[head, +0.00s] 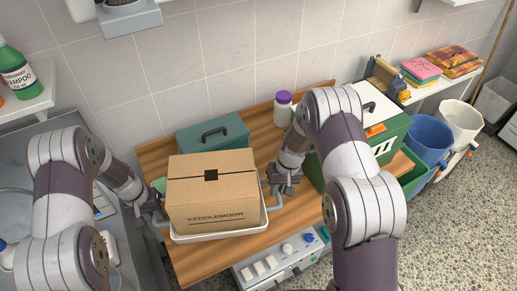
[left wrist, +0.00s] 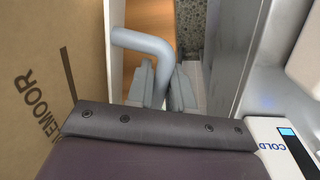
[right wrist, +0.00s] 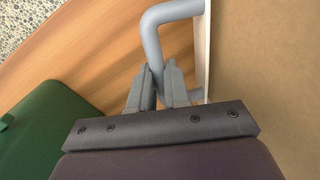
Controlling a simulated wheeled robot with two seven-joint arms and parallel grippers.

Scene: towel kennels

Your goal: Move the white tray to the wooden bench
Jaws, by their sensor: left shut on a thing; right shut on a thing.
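The white tray (head: 222,235) is over the wooden bench (head: 200,266) in the head view; I cannot tell whether it touches the top. A cardboard box (head: 212,190) marked KEDDLEMOOR sits in it and hides most of its floor. My left gripper (head: 154,214) is shut on the tray's grey left handle, which shows between the fingers in the left wrist view (left wrist: 150,45). My right gripper (head: 282,186) is shut on the grey right handle, seen in the right wrist view (right wrist: 160,28).
A teal case (head: 213,134) stands behind the box. A white bottle with a purple cap (head: 283,110) is at the bench's back. A green box (head: 393,135) is at the bench's right. A control panel (head: 278,262) is at the front. Bare wood shows front left.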

